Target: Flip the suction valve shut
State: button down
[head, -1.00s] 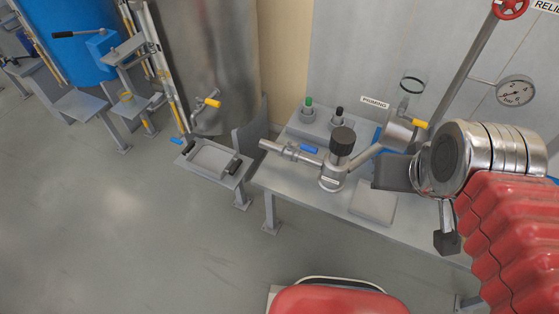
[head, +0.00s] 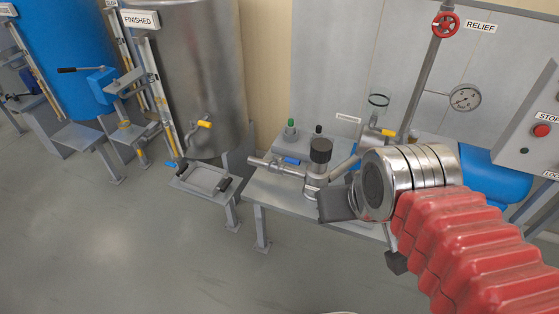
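The likely suction valve is a small valve with a blue lever (head: 291,161) on the horizontal pipe left of the black-knobbed pump (head: 319,165). The lever appears to lie along the pipe; no readable label confirms its name. My gripper (head: 366,234) is at the end of my red-sleeved arm, right of the pump and over the bench's front side. My wrist hides much of it. A grey block shows at its left and a dark block below. I see nothing held, and the gripper looks apart from the blue lever.
The steel FINISHED tank (head: 195,75) has a yellow-handled tap (head: 205,124) above a small tray stand (head: 203,180). A glass cup with a yellow lever (head: 388,132) stands behind my wrist. The front floor is clear.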

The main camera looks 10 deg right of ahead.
aim_at(292, 161)
jog(key=u, duration=0.1)
jog(key=i, duration=1.15)
jog(key=u, duration=1.75)
jog(key=k, duration=0.9)
jog(key=u, duration=0.05)
